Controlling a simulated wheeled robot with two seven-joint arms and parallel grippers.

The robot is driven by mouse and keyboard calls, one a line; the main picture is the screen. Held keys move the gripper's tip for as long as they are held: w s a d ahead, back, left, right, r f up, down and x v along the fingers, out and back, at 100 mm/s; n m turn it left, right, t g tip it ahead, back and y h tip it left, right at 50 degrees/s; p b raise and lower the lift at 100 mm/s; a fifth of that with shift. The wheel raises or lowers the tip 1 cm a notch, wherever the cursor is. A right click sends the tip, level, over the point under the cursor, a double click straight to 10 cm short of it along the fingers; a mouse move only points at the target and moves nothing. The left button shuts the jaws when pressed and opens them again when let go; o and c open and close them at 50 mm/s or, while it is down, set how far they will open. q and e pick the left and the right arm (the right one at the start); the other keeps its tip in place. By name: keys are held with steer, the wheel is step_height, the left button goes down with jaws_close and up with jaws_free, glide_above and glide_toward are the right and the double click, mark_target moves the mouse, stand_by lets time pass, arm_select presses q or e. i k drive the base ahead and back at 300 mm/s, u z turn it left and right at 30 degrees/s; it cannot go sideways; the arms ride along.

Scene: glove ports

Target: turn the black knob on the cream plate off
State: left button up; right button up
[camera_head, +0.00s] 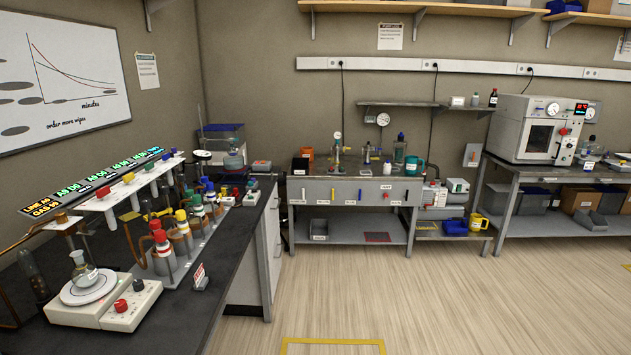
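The cream plate (91,319) is a hotplate-like unit with a round white top, at the lower left on the near end of the dark bench. Its black knob (138,285) is on the right side of the body, behind a red knob (121,306). The black knob's pointer is too small to read, so I cannot tell its setting. A glass flask (84,272) with a label stands on the round top. Neither of my grippers is in view.
Red-capped bottles (161,255) and brown tubing stand just behind the cream plate. A small red sign (199,276) stands on the bench to its right. The wooden floor (420,300) is open.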

mark_target(138, 285)
steer(key=u, duration=1)
